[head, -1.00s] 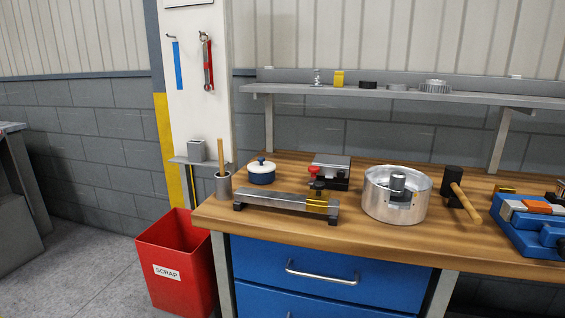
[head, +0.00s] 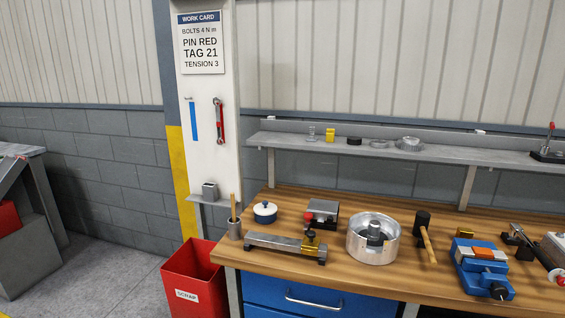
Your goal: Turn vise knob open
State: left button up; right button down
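The blue vise (head: 470,262) sits on the right part of the wooden workbench. Its jaws hold a block with an orange part (head: 483,253) and pale pieces beside it. A dark round knob (head: 499,290) is at the vise's front end, near the bench's front edge. I cannot tell from this view how far the jaws are apart. Neither of my grippers shows in the head view.
The workbench (head: 400,278) also carries a silver drum (head: 372,240), a mallet (head: 426,240), a metal bar fixture (head: 272,243) and a blue-white pot (head: 265,212). A red scrap bin (head: 192,280) stands left. A shelf (head: 400,154) runs behind.

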aim_at(498, 292)
jog(key=z, duration=1.3)
